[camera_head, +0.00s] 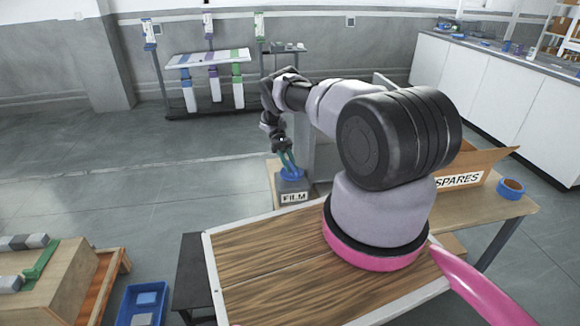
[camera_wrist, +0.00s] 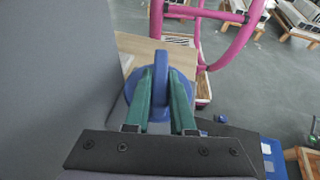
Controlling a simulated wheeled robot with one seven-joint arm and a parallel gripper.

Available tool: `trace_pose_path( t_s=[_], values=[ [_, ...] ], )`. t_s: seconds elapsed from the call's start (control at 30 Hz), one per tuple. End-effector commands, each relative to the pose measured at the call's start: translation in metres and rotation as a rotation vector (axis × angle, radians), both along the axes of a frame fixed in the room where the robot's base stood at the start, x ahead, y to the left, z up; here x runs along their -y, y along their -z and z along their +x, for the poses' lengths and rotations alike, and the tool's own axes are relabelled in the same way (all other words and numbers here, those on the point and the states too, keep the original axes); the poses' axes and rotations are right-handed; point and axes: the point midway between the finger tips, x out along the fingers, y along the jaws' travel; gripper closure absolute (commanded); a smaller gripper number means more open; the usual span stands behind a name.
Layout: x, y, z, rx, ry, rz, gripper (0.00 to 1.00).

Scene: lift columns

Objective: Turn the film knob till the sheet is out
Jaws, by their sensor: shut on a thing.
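The film knob (camera_head: 292,174) is blue and sits on top of a grey box with a white FILM label (camera_head: 295,197). In the wrist view the knob (camera_wrist: 160,60) shows as a round blue disc with a raised grip bar. My gripper (camera_head: 287,160) reaches down to the knob from above. In the wrist view its two green fingers (camera_wrist: 160,85) are shut on the knob's raised bar, one on each side. No film sheet can be made out in either view, and my arm hides part of the area behind the box.
A cardboard box labelled SPARES (camera_head: 458,181) and a blue tape roll (camera_head: 511,188) stand on the bench at right. A wooden board (camera_head: 270,262) lies in front. A blue crate (camera_head: 142,305) is at lower left.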

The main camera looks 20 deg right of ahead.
Motion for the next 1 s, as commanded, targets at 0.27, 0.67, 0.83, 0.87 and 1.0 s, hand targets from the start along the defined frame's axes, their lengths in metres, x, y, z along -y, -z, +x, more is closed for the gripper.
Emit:
trace_pose_path(
  t_s=[0.27, 0.67, 0.83, 0.87, 1.0],
  values=[
    [0.0, 0.0, 0.0, 0.0, 0.004, 0.001, 1.0],
    [0.0, 0.0, 0.0, 0.0, 0.003, 0.0, 0.47],
    [0.0, -0.003, 0.0, 0.0, 0.003, 0.0, 0.47],
    [0.0, -0.005, 0.001, 0.001, 0.004, 0.001, 0.47],
    [-0.001, -0.024, 0.001, 0.002, 0.005, 0.002, 0.47]
  ],
)
